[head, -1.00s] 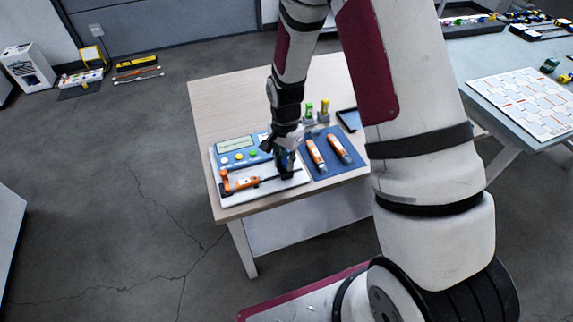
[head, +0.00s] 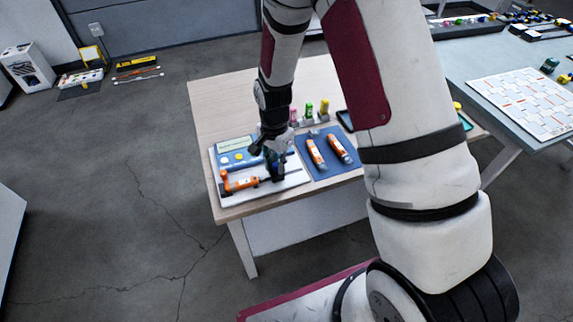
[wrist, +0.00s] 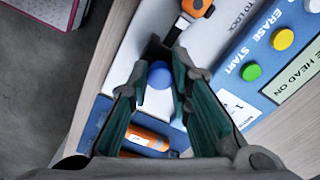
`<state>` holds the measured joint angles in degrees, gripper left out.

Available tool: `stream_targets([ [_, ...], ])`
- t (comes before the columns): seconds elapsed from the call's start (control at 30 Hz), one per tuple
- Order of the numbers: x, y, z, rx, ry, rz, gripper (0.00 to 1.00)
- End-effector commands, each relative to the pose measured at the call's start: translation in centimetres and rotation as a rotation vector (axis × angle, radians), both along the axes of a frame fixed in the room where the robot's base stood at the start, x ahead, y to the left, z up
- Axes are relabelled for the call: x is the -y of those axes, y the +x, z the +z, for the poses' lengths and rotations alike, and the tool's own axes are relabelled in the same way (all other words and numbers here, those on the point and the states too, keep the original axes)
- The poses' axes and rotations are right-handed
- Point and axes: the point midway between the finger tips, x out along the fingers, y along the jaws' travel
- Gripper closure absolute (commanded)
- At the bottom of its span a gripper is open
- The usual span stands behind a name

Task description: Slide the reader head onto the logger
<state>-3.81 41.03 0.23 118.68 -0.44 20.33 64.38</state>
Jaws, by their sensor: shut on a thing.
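The orange logger (head: 240,184) lies on the white board of the reader station, to the left of my gripper. Its orange and black end shows at the top of the wrist view (wrist: 199,8). My gripper (head: 276,165) points down and is shut on the reader head (head: 278,175), a dark blue piece low over the board. In the wrist view, the head's round blue top (wrist: 160,77) shows between the teal fingers. The head is right of the logger's orange body, in line with it. The fingers hide where head and logger might touch.
The station's blue panel (head: 232,145) has coloured buttons and a screen; the wrist view shows "HEAD ON" at its cut edge. Two orange cylinders (head: 315,153) (head: 340,149) lie on a blue mat (head: 327,171) to the right. Small coloured pieces (head: 309,108) stand behind it.

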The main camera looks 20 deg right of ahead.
Motion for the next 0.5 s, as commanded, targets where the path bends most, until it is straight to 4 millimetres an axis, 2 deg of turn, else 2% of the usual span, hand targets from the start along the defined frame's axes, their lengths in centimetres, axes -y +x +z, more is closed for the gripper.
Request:
stream_targets([
  [0.5, -1.5, 0.1, 0.0, 0.003, 0.001, 0.001, 0.97],
])
